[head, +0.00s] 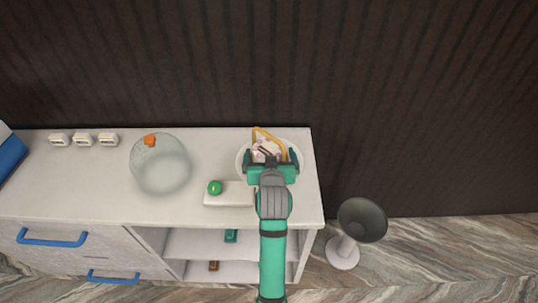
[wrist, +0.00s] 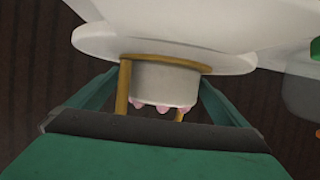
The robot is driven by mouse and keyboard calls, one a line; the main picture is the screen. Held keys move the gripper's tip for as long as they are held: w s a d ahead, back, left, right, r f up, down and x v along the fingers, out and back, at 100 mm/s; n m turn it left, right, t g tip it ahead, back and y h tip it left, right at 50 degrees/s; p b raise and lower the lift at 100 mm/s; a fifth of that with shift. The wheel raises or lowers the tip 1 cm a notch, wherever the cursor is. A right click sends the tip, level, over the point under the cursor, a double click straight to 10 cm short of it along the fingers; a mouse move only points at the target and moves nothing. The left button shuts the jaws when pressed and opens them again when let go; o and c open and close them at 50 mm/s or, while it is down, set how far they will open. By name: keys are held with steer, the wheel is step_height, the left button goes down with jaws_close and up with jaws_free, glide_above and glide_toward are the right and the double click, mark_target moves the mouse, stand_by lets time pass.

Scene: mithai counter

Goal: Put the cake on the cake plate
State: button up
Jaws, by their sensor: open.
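The cake (head: 266,148) is white with pink dollops and has a gold base and upright gold bars. It is at the right end of the counter, over the round white cake plate (head: 241,160). The wrist view, which looks upside down, shows the cake (wrist: 165,83) with its gold base against the flat disc of the plate (wrist: 100,45), apparently resting on it. My gripper (head: 271,157) is open, with one finger on each side of the cake. In the wrist view my gripper (wrist: 160,88) shows gaps between its fingers and the cake. My arm hides the plate's near side.
A white block (head: 230,196) with a green ball (head: 214,187) lies left of my arm. A clear glass bowl (head: 161,172) with an orange item (head: 150,140) stands farther left. A grey funnel-shaped stand (head: 361,222) is on the floor right of the counter (head: 100,185).

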steer(key=v, duration=1.1)
steer(key=shift+s+r, duration=0.15)
steer(key=shift+s, duration=0.15)
steer(key=s+f, duration=0.2)
steer(key=f, duration=0.1)
steer(key=s+f, duration=0.3)
steer(key=f, duration=0.2)
steer(key=shift+s+f, duration=0.3)
steer(key=shift+s, duration=0.1)
steer(key=s+f, duration=0.7)
steer(key=s, duration=0.3)
steer(key=s+t, duration=0.1)
steer(key=s, duration=2)
steer(key=shift+a+r+t, duration=0.2)
steer(key=shift+r+t, duration=0.2)
